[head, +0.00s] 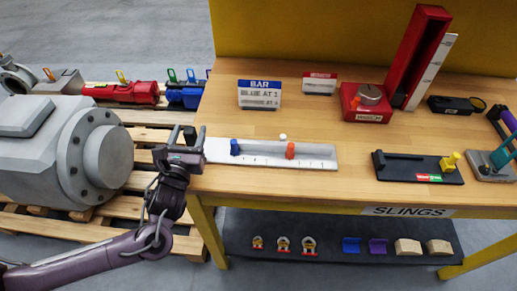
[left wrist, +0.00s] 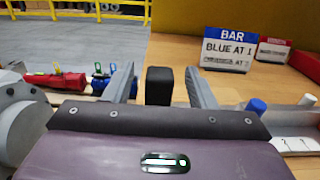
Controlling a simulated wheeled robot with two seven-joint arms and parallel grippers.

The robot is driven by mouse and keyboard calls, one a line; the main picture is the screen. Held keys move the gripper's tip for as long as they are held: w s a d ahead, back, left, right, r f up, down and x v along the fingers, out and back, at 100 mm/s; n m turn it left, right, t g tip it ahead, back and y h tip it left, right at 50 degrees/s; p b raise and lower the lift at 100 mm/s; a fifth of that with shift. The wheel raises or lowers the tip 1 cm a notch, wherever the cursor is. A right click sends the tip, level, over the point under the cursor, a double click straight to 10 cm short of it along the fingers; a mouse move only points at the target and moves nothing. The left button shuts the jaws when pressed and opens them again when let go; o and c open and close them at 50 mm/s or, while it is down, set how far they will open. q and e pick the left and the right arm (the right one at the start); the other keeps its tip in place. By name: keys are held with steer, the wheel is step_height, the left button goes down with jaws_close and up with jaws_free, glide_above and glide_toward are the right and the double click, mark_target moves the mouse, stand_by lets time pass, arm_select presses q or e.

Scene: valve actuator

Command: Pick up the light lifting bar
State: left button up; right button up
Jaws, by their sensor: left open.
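A pale bar (head: 262,150) with a blue slider (head: 235,147) and an orange slider (head: 290,150) lies along a white marked strip (head: 318,164) at the bench's left front. It looks like the lifting bar. My left gripper (head: 187,135) is open at the bench's left edge, by the bar's left end. In the left wrist view, a black block (left wrist: 159,86) shows between its spread fingers (left wrist: 161,76), with gaps on both sides. I cannot tell whether the block belongs to the bar. The blue slider (left wrist: 256,105) shows at right there. My right gripper is out of view.
A BAR sign (head: 259,95) reading "BLUE AT 1" stands behind the bar. A red upright channel (head: 421,50), a black fixture (head: 418,168) and other tools are to the right. A grey valve body (head: 60,150) on pallets is left of my gripper.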

mark_target(191, 127)
arm_select(q)
steer(key=w, duration=0.3)
steer(key=shift+f, duration=0.15)
jaws_close()
steer(key=shift+r, duration=0.2)
